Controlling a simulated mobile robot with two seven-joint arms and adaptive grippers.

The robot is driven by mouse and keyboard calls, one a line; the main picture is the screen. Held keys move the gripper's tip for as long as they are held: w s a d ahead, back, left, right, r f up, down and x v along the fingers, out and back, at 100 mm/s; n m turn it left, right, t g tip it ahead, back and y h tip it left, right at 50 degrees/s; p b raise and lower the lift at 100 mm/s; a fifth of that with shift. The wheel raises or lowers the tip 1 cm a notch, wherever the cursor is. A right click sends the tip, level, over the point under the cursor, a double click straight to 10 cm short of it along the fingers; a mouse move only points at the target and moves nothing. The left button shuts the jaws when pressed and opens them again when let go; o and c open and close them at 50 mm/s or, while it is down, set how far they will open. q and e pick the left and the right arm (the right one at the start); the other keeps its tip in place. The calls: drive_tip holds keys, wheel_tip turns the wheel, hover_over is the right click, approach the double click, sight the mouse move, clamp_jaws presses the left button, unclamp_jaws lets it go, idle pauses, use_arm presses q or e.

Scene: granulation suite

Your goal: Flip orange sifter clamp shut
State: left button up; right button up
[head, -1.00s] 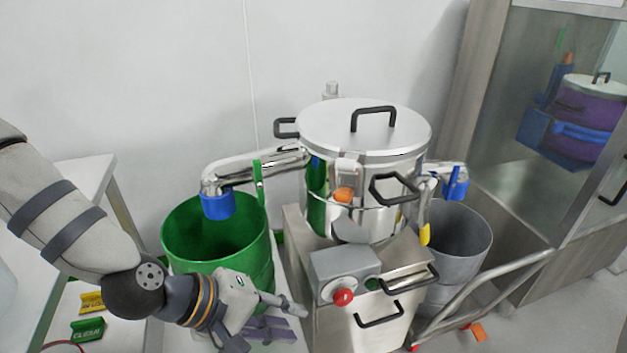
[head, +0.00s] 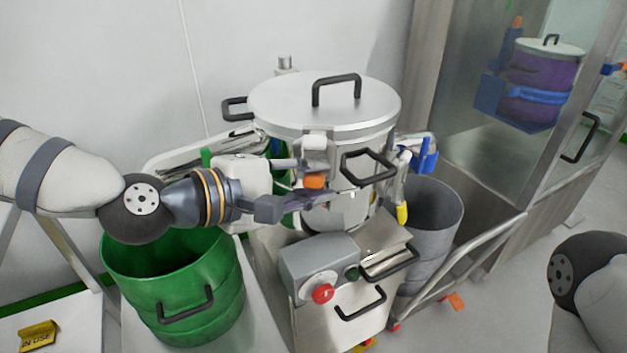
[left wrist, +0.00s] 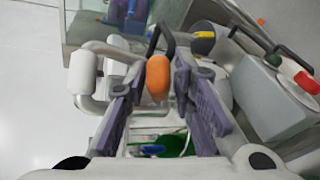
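The orange clamp tip (head: 314,182) is on the front of the steel sifter (head: 362,142), below a pale clamp bracket. My left gripper (head: 292,184) reaches in from the left and is right at the clamp. In the left wrist view the orange tip (left wrist: 158,77) lies between the two purple-grey fingers of my left gripper (left wrist: 158,84). The fingers are apart, with a gap visible on each side of the tip. The gripper hides part of the clamp's left side in the head view. My right gripper is out of view; only part of my right arm shows.
A green bin (head: 180,290) stands below my left arm. A grey bin (head: 436,215) stands right of the sifter. A control box with a red button (head: 323,293) is below the clamp. A black handle (head: 368,167) juts out just right of the clamp.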

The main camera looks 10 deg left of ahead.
use_arm(q)
drive_tip(key=shift+c, duration=0.3)
clamp_jaws()
drive_tip(key=shift+f+m+t+b, duration=0.4)
drive_tip(key=shift+f+b, duration=0.2)
drive_tip(key=shift+b, duration=0.05)
drive_tip(key=shift+s+f+m+t+h+b, duration=0.1)
drive_tip(key=shift+f+m+t+h+b, duration=0.8)
drive_tip(key=shift+b, duration=0.9)
drive_tip(key=shift+s+f+m+t+h+b, duration=0.1)
drive_tip(key=shift+f+m+t+h+b, duration=0.4)
drive_tip(key=shift+m+b, duration=0.95)
use_arm(e)
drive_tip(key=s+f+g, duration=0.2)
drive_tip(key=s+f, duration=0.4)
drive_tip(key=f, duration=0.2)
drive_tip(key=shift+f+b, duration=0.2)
drive_tip(key=shift+b, duration=0.15)
use_arm(q)
drive_tip(key=shift+r+n, duration=0.2)
drive_tip(key=shift+n, duration=0.15)
drive_tip(key=shift+o, duration=0.3)
unclamp_jaws()
drive_tip(key=shift+f, duration=0.1)
